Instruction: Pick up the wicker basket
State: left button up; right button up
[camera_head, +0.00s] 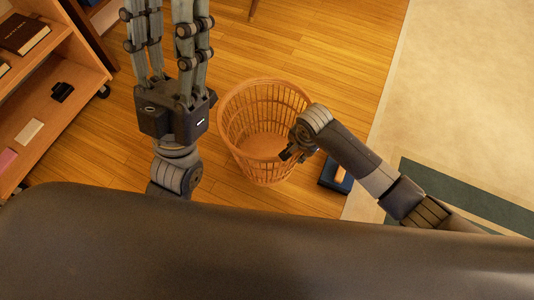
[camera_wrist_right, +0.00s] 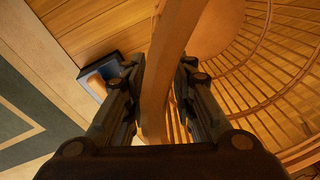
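The wicker basket (camera_head: 262,97) stands upright and empty on the wooden floor in the middle of the head view. My right gripper (camera_head: 289,152) is at the basket's right front rim. In the right wrist view the rim (camera_wrist_right: 166,75) runs between the two fingers of my right gripper (camera_wrist_right: 162,62), which sit close on both sides of it. Whether both fingers press on the rim is not clear. My left gripper (camera_head: 170,28) is to the left of the basket, with its fingers apart and nothing seen between them. Its fingertips run out of the top of the head view.
A wooden shelf unit (camera_head: 55,75) with books stands at the left. A dark blue tray (camera_head: 336,176) lies right of the basket, and also shows in the wrist view (camera_wrist_right: 97,75). A pale rug (camera_head: 455,90) covers the right.

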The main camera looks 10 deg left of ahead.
grip_shut()
jog(key=shift+w+a+r, duration=0.1)
jog(key=shift+w+r, duration=0.05)
